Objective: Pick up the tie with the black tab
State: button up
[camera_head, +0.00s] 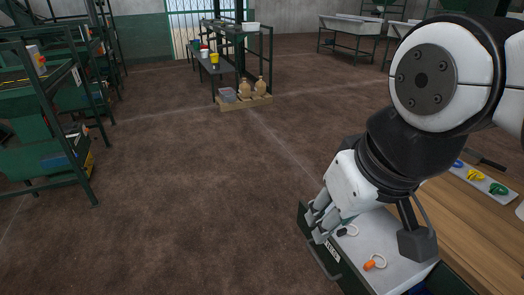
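A tie with a black tab (342,232) and a pale loop lies in an open drawer (404,271) at the lower right. A second tie with an orange tab (374,263) and a pale loop lies in front of it. My gripper (319,226) hangs over the drawer's left edge, just left of the black tab. Its grey fingers are seen partly from behind, so their gap and any contact with the tie cannot be made out. My arm covers the back of the drawer.
A wooden worktop (452,215) adjoins the drawer on the right. On it are a pale strip (487,183) with blue, yellow and green pieces, and a dark-handled tool (488,161). The brown floor (190,200) between is clear.

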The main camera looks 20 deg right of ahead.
aim_at(343, 231)
jog(key=z, duration=2)
jog(key=j+u, duration=0.2)
jog(key=k+j+u, duration=0.2)
jog(key=j, duration=0.2)
jog(key=i+l, duration=0.05)
jog(key=i, duration=0.05)
